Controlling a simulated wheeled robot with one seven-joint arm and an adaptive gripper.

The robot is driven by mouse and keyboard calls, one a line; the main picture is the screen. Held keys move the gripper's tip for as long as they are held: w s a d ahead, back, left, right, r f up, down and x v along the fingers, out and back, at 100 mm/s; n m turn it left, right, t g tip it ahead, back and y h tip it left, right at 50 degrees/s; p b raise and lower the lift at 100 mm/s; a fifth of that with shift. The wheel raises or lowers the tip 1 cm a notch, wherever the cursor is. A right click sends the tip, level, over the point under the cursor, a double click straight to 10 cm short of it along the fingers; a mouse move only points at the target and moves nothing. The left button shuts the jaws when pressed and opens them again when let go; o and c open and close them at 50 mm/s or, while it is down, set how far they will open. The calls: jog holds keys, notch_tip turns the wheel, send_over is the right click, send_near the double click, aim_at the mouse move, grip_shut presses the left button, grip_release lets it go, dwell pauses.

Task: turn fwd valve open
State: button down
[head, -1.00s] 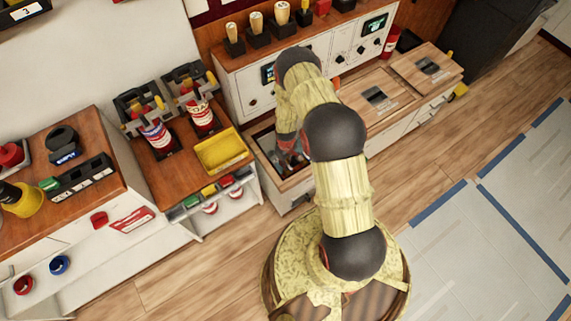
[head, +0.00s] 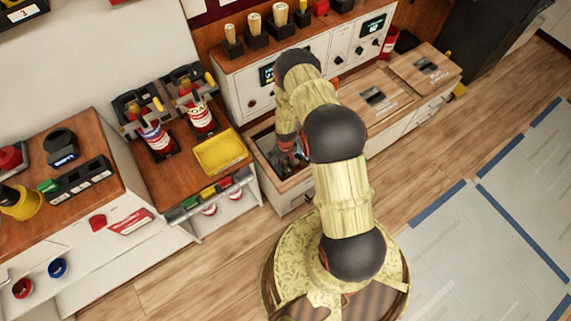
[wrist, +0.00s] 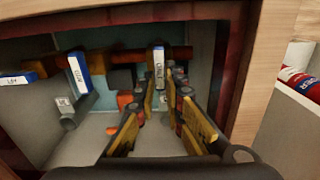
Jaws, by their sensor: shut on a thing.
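An open compartment in the low wooden bench holds valves with blue handles and white labels. In the wrist view, one blue handle (wrist: 159,68) is at the centre, in front of a brown pipe. My gripper (wrist: 163,84) reaches into the compartment with its two yellow and dark fingers closed on this handle. Its label is too small to read surely, so I cannot tell from it whether this is the fwd valve. Another blue handle (wrist: 79,72) stands to the left, apart from the fingers. In the head view my gripper (head: 291,157) is down in the compartment, partly hidden by my arm.
The compartment's wooden rim (wrist: 246,75) stands close on the right of the fingers. A yellow tray (head: 219,152) sits on the counter to the left. A control panel (head: 345,45) rises behind the bench. The floor at right is clear.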

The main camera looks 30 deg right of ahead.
jog(key=c, duration=1.9)
grip_release()
jog(key=shift+r, duration=0.1)
notch_tip(320, 180, up, 12)
jog(key=shift+f, duration=0.1)
jog(key=s+a+r+m+g, duration=0.1)
jog(key=s+a+g, duration=0.1)
jog(key=s, duration=0.5)
jog(key=s+a+r+t, duration=0.2)
jog(key=s+a+r, duration=0.2)
jog(key=r, duration=1.4)
jog(key=s+a+r+t+p, duration=0.1)
jog(key=s+a+r+t, duration=0.2)
jog(key=r, duration=1.6)
jog(key=s+a+r+t+p, duration=0.1)
jog(key=s+a+r, duration=0.4)
jog(key=r, duration=1.4)
jog(key=shift+s+a+r+n+t, duration=0.2)
jog(key=shift+s+t, duration=0.2)
jog(key=shift+s, duration=0.2)
jog(key=shift+s+a+r+n+t, duration=0.1)
jog(key=shift+s+n+t, duration=0.1)
jog(key=shift+s+t, duration=0.3)
